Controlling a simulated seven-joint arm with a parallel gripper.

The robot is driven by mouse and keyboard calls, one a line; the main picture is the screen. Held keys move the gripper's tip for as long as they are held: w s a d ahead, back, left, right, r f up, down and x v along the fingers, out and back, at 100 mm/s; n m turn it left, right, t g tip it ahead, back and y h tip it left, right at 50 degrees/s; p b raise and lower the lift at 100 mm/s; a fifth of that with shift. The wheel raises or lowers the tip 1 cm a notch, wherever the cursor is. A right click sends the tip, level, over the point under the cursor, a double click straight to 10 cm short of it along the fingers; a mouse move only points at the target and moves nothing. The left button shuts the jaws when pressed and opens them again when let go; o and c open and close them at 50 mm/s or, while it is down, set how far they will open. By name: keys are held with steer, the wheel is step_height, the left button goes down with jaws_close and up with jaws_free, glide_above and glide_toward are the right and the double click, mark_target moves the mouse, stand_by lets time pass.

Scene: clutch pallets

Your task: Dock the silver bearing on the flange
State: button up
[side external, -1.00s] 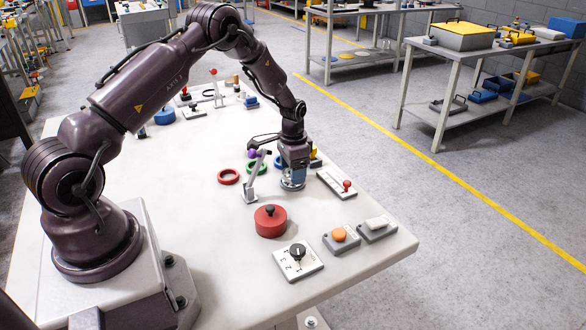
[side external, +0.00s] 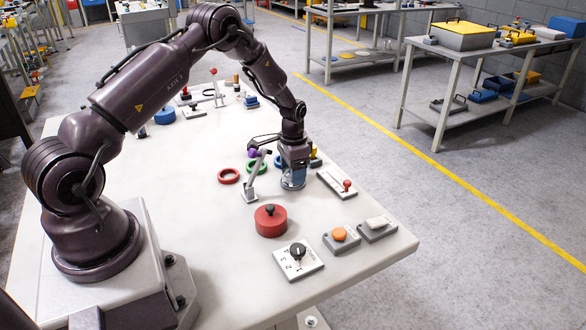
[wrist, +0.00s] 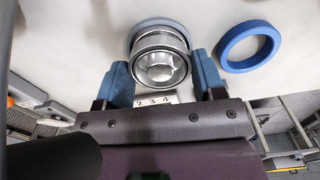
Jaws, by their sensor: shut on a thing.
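The silver bearing (wrist: 160,62) is a shiny round metal part with a stepped centre. It sits between the two blue fingers of my gripper (wrist: 163,80) in the wrist view, and the gripper is shut on it. A blue-grey round rim (wrist: 153,22) shows just beyond the bearing; it may be the flange, and I cannot tell whether the two touch. In the side view my gripper (side external: 293,180) points down, low over the table, with the bearing's lower edge at its tip. The flange is not clearly seen in the side view.
A lever with a purple knob (side external: 253,153) stands just left of my gripper. A red ring (side external: 229,176), a green ring and a blue ring (wrist: 222,55) lie nearby. A red-knobbed slider (side external: 347,185) is at the right; a red lidded pot (side external: 270,221) is in front.

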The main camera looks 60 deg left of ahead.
steer(key=shift+f, duration=0.45)
steer(key=o, duration=0.7)
step_height(320, 180, up, 11)
stand_by(0.8)
